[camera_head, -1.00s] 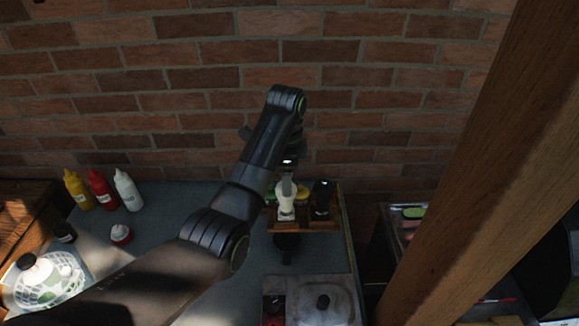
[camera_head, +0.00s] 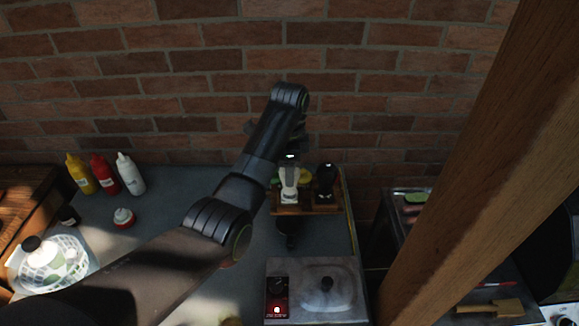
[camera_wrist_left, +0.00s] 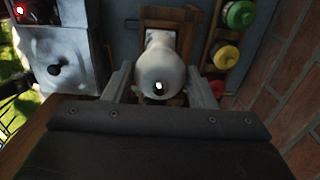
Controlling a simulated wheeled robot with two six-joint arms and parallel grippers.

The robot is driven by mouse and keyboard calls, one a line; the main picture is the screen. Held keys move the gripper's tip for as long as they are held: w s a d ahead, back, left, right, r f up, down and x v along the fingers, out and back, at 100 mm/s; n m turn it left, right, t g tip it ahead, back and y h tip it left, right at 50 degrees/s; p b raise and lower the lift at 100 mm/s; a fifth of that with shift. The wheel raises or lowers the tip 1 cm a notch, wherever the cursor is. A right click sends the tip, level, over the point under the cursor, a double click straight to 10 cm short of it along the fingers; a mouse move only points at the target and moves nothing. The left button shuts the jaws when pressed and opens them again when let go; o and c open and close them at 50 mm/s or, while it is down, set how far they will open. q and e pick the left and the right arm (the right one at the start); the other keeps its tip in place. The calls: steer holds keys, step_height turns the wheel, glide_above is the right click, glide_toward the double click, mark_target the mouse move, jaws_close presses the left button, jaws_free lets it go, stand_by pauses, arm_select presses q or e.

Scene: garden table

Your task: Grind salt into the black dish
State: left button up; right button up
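The white grinder (camera_head: 289,190) stands upright in a wooden rack (camera_head: 308,208) near the wall, beside a black grinder (camera_head: 325,182). My left gripper (camera_wrist_left: 160,85) is above the white grinder. In the left wrist view its two fingers are apart, one on each side of the grinder's rounded white top (camera_wrist_left: 160,65). Narrow gaps seem to show between fingers and grinder, so it looks open. A small black dish (camera_head: 289,228) appears on the grey table in front of the rack; its inside is too dark to make out. My right gripper is not in view.
Mustard, red and white bottles (camera_head: 130,174) and a small red-and-white pot (camera_head: 124,217) stand at the left. A metal unit with a dark knob (camera_head: 327,285) sits in front of the dish. Green and yellow-lidded jars (camera_wrist_left: 226,55) are close to the gripper. A brick wall is behind.

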arm_select(q)
steer(key=c, duration=0.6)
steer(key=shift+r+n+p, duration=0.25)
steer(key=shift+n+p, duration=0.25)
steer(key=shift+p, duration=0.25)
steer(key=shift+f+n, duration=0.25)
steer(key=shift+n, duration=0.35)
steer(key=n, duration=0.4)
steer(key=shift+n, duration=0.3)
steer(key=m, duration=0.3)
steer(key=shift+m, duration=0.3)
steer(key=m, duration=1)
